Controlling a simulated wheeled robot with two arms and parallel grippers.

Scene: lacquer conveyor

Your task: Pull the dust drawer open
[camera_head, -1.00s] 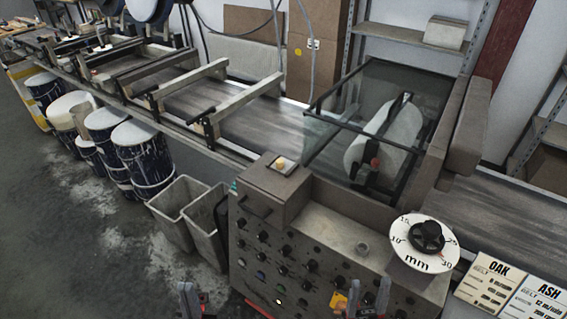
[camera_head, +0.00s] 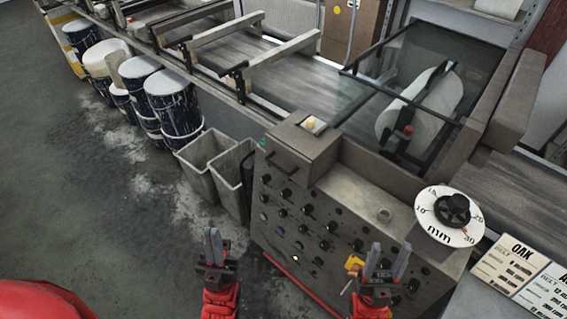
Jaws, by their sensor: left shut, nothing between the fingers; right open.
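A grey-brown box (camera_head: 303,150) with a dark bar handle on its front stands on the near left corner of the control console (camera_head: 330,215). It looks closed, but I cannot tell for certain that it is the dust drawer. My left gripper (camera_head: 213,243) is shut and empty, pointing up over the floor, left of the console and below the box in the picture. My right gripper (camera_head: 388,260) is open and empty in front of the console's lower right front. It hides part of the knobs there.
Grey bins (camera_head: 203,160) stand left of the console, with paint-streaked drums (camera_head: 173,103) beyond. A millimetre dial (camera_head: 437,228) and an OAK card (camera_head: 507,268) are at right. A glass hood (camera_head: 435,60) covers part of the conveyor (camera_head: 290,80). The left floor is clear.

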